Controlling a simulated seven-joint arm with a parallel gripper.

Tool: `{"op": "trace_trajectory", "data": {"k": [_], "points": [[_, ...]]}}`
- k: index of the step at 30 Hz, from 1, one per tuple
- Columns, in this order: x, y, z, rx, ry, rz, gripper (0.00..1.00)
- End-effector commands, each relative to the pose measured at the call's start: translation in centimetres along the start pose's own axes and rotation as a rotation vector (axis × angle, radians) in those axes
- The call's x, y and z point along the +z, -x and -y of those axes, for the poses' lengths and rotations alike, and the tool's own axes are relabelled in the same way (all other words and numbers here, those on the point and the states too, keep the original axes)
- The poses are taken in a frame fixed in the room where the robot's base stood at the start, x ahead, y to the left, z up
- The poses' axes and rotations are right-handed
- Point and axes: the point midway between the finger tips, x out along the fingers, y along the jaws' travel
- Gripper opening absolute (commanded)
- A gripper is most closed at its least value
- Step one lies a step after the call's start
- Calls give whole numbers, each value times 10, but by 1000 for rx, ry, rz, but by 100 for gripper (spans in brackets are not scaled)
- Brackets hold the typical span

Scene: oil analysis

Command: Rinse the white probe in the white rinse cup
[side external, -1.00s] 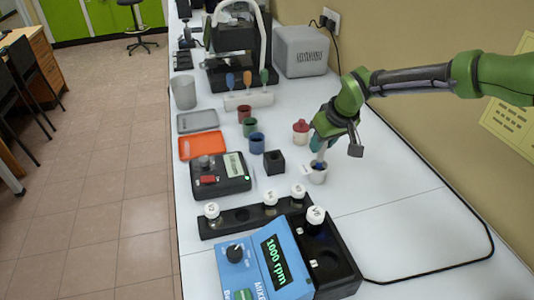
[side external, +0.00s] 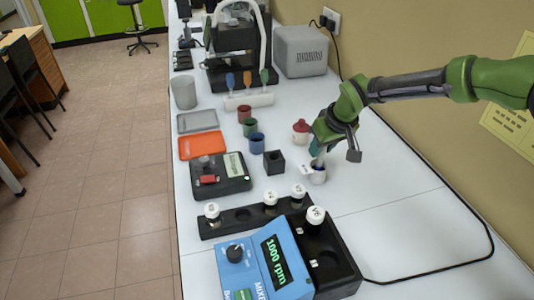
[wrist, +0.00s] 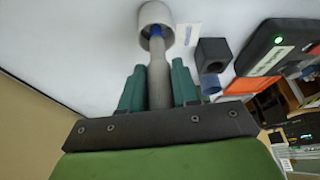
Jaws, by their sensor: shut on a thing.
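My gripper (wrist: 158,70) is shut on the white probe (wrist: 158,85), which looks greyish and sits between the two green fingers. The white rinse cup (wrist: 156,10) is just beyond the fingertips in the wrist view. The probe's far end reaches into the cup's mouth, where blue shows; I cannot tell whether it touches the wall or bottom. In the side view the white cup (side external: 318,177) stands on the bench under my gripper (side external: 317,153), and the probe's lower end is hidden in it.
A red-lidded jar (side external: 300,131) stands behind the cup. A black square holder (side external: 274,162) is to its left, with blue (side external: 256,143), green (side external: 250,127) and red (side external: 244,113) cups beyond. The vial rack and blue mixer (side external: 262,268) are in front.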

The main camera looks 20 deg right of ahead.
Motion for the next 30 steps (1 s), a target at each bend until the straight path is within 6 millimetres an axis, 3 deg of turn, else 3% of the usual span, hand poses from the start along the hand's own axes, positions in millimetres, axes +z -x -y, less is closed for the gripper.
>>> {"op": "trace_trajectory", "data": {"k": [15,30], "points": [[6,-14,0,-1,0,0,1],[7,-16,0,-1,0,0,1]]}}
